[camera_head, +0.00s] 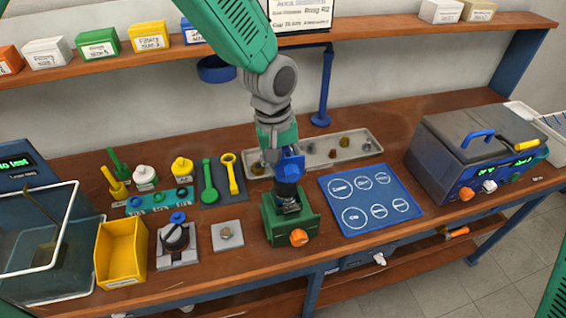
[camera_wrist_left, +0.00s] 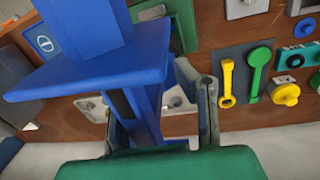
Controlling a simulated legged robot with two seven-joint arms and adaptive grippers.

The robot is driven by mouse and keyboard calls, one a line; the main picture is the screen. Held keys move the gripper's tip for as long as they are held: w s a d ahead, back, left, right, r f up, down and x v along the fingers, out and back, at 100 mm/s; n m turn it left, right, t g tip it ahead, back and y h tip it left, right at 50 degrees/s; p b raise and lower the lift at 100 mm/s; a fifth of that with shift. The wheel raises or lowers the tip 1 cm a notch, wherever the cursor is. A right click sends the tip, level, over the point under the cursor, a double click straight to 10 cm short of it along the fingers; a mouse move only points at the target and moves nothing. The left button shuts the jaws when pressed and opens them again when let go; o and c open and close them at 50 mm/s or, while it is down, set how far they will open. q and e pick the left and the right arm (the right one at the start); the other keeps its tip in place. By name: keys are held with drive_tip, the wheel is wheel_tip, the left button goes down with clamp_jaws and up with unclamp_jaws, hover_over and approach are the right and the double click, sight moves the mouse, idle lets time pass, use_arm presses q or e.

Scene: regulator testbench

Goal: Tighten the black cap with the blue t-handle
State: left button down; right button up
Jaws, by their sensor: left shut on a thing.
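My left gripper (camera_head: 284,150) reaches down from the top of the head view and is shut on the blue t-handle (camera_head: 291,166). In the left wrist view the two fingers of the gripper (camera_wrist_left: 158,125) sit either side of the blue t-handle (camera_wrist_left: 90,70), which fills much of that picture. Directly below the t-handle, a black part (camera_head: 288,193) that looks like the black cap stands in the green vise (camera_head: 291,226) with an orange knob. Whether the t-handle's lower end is seated on the cap is hidden. My right gripper is out of view.
A blue mat with white circles (camera_head: 370,199) lies right of the vise. A grey tray (camera_head: 349,144) is behind. Left are green and yellow wrenches (camera_head: 209,181), a grey plate (camera_head: 227,235), a black blue-topped part (camera_head: 175,235) and a yellow bin (camera_head: 121,250). A grey machine (camera_head: 470,140) stands right.

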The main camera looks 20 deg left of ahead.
use_arm(q)
drive_tip(key=shift+m, duration=0.8)
drive_tip(key=shift+a+m, duration=0.15)
drive_tip(key=shift+m, duration=0.65)
drive_tip(key=shift+w+m, duration=0.1)
drive_tip(key=shift+m, duration=0.7)
drive_tip(key=shift+m+g, duration=0.3)
drive_tip(key=shift+m, duration=0.3)
